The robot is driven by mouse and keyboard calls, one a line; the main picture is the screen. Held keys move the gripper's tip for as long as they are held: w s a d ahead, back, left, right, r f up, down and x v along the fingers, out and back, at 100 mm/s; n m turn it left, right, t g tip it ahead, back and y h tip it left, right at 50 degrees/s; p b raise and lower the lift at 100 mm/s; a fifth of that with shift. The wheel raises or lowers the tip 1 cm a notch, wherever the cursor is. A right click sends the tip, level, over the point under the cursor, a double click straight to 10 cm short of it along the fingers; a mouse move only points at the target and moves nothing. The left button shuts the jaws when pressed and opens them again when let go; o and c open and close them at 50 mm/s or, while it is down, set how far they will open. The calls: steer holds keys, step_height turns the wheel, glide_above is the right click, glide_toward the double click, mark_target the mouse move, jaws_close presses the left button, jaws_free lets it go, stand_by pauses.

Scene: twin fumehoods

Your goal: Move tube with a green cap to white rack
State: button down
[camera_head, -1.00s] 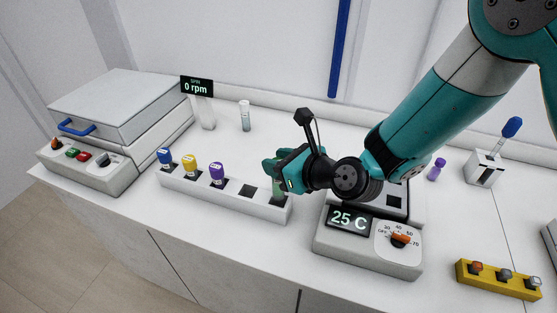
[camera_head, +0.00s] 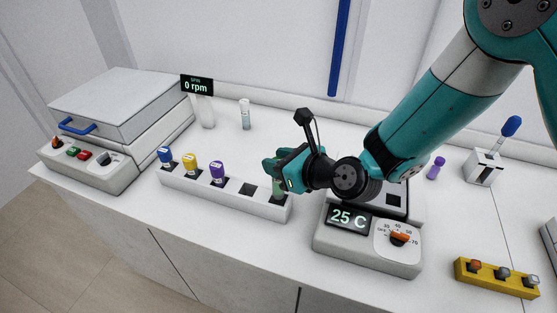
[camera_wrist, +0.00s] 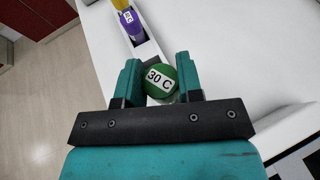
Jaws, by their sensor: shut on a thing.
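The green-capped tube stands at the right end slot of the white rack (camera_head: 225,197). In the wrist view its cap (camera_wrist: 160,79) reads "30 C" and sits between the fingers of my gripper (camera_wrist: 161,84). In the head view my gripper (camera_head: 277,172) is at the rack's right end, shut on the tube, which is mostly hidden by the fingers. How deep the tube sits in the slot cannot be told. The rack also holds tubes with blue (camera_head: 165,155), yellow (camera_head: 189,161) and purple (camera_head: 217,169) caps. One slot (camera_head: 247,190) between purple and green is empty.
A heating block reading 25 C (camera_head: 368,238) stands just right of the rack. A centrifuge (camera_head: 120,115) stands at the left, with a 0 rpm display (camera_head: 197,87). A clear tube (camera_head: 245,115) stands behind. A yellow button box (camera_head: 497,279) lies front right.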

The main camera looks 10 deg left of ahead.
mark_target(278, 194)
steer(key=shift+f+b, duration=1.95)
steer(key=shift+f, duration=1.25)
steer(key=c, duration=0.7)
jaws_free()
